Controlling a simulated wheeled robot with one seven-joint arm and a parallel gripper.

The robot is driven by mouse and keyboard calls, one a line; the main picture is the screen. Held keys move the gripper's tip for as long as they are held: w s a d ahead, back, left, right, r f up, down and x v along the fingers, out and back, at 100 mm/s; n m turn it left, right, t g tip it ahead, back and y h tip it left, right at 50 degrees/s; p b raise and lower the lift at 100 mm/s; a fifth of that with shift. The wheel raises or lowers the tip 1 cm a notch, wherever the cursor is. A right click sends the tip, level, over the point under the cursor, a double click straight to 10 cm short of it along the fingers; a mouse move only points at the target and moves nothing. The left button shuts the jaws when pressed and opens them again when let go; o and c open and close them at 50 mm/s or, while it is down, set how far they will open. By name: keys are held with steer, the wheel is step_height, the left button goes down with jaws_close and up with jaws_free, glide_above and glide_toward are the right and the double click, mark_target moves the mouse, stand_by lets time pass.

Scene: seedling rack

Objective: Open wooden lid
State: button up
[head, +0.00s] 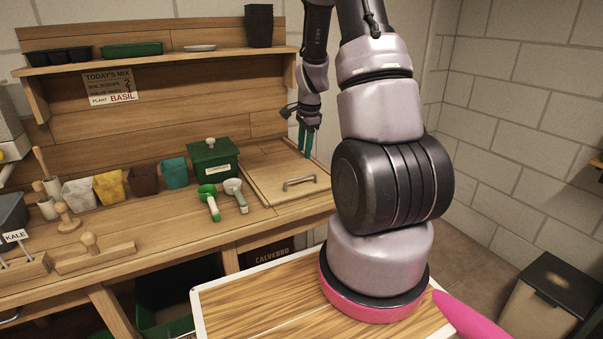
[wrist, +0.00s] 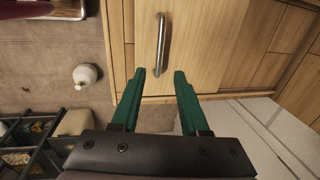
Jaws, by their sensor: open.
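The wooden lid (head: 275,172) lies flat and closed in the right part of the workbench top, with a grey metal bar handle (head: 299,182) near its front edge. In the wrist view the lid (wrist: 205,45) fills the upper middle, and its handle (wrist: 161,45) stands upright in the picture, just beyond my fingertips. My gripper (head: 304,152) hangs over the back right of the lid in the head view, with green fingers pointing down. In the wrist view my gripper (wrist: 157,73) is open and empty, its fingers apart from the handle.
A green lidded box (head: 213,162) stands left of the lid, with a green scoop (head: 209,200) and a grey scoop (head: 236,193) in front of it. Several coloured pots line the bench further left. A brick wall (head: 520,130) rises at the right.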

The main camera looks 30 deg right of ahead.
mark_target(301, 178)
steer(key=f, duration=0.3)
steer(key=w+f, duration=0.1)
steer(key=f, duration=0.2)
steer(key=w+f, duration=0.1)
steer(key=f, duration=0.3)
steer(key=shift+f, duration=0.1)
jaws_close()
stand_by(1.2)
